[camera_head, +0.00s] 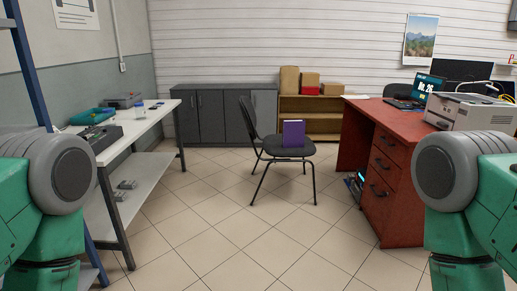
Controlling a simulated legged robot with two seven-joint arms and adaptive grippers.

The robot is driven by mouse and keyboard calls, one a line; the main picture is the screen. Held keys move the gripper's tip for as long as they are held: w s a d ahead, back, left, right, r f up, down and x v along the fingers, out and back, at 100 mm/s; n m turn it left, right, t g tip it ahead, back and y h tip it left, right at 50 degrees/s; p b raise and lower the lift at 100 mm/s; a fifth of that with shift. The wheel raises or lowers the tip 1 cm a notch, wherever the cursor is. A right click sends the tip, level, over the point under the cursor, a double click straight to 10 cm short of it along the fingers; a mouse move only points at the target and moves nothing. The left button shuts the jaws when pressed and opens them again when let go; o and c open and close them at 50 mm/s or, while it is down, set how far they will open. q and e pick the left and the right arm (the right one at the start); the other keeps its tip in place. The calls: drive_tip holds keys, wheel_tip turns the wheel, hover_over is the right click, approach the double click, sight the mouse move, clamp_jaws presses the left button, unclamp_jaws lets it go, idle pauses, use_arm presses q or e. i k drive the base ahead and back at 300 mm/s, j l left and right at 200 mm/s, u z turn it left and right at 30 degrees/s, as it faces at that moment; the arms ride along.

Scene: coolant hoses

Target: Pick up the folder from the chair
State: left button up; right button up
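A purple folder (293,134) stands upright on the seat of a black chair (286,150) in the middle of the room. The chair has a curved black backrest on its left side and thin dark legs. Parts of my green and grey arms show at the left and right edges of the picture. Neither of my grippers is in view, and nothing of mine is near the folder.
A white workbench (140,124) with trays stands along the left. A red-brown desk (393,123) with drawers and a printer (470,112) stands on the right. Low grey cabinets (210,115) and a wooden shelf with boxes line the back. The tiled floor before the chair is clear.

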sight(293, 130)
drive_tip(key=i, duration=2)
